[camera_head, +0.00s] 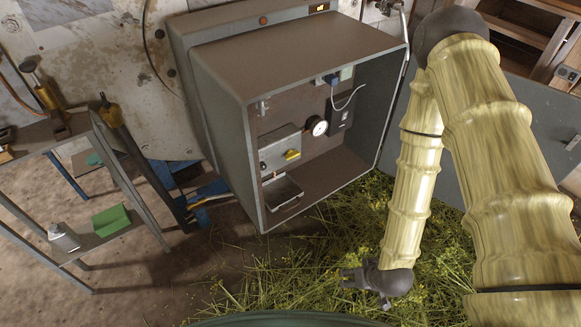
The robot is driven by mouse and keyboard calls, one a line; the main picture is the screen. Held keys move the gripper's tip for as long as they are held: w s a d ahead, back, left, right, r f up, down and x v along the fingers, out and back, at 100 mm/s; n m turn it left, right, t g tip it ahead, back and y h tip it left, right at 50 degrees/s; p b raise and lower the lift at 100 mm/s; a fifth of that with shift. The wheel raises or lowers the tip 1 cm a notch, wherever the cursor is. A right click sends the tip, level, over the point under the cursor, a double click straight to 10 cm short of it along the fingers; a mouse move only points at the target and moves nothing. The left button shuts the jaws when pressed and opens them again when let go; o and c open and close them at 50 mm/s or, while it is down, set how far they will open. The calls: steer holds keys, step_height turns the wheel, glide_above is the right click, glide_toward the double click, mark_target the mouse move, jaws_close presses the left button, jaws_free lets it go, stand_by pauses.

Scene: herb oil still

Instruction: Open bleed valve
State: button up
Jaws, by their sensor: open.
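An open grey cabinet (300,55) stands at the centre. Inside it, a small grey box (279,147) with a yellow handle-like part (292,155) is mounted on the back wall. A round white gauge (318,126) sits to its right. A small metal fitting (262,108) is at the upper left inside. I cannot tell for sure which part is the bleed valve. My gripper (356,280) is open and empty, low over the straw, outside the cabinet and below its right side. It touches no cabinet part that I can see.
The cabinet's door (452,140) is swung open at the right, partly behind my arm. A metal tray (282,192) is inside, low at left. A metal rack (112,250) with a green block (111,220) stands left. Straw (275,270) covers the floor in front.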

steer(key=w+a+f+n+t+y+b, duration=0.1)
steer(key=w+a+t+b, duration=0.15)
steer(key=w, duration=0.35)
steer(key=w+a+t+y+b, duration=0.1)
steer(key=w+b, duration=0.2)
steer(key=w, duration=0.2)
steer(key=n+t+y+b, duration=0.5)
steer(key=t+y+b, duration=0.2)
steer(key=b, duration=0.8)
glide_toward(294, 157)
steer(key=b+x, duration=0.2)
steer(key=x, duration=0.7)
steer(key=shift+w+a+r, duration=0.1)
steer(key=shift+w+a, duration=0.1)
steer(key=shift+w, duration=0.15)
steer(key=c, duration=1)
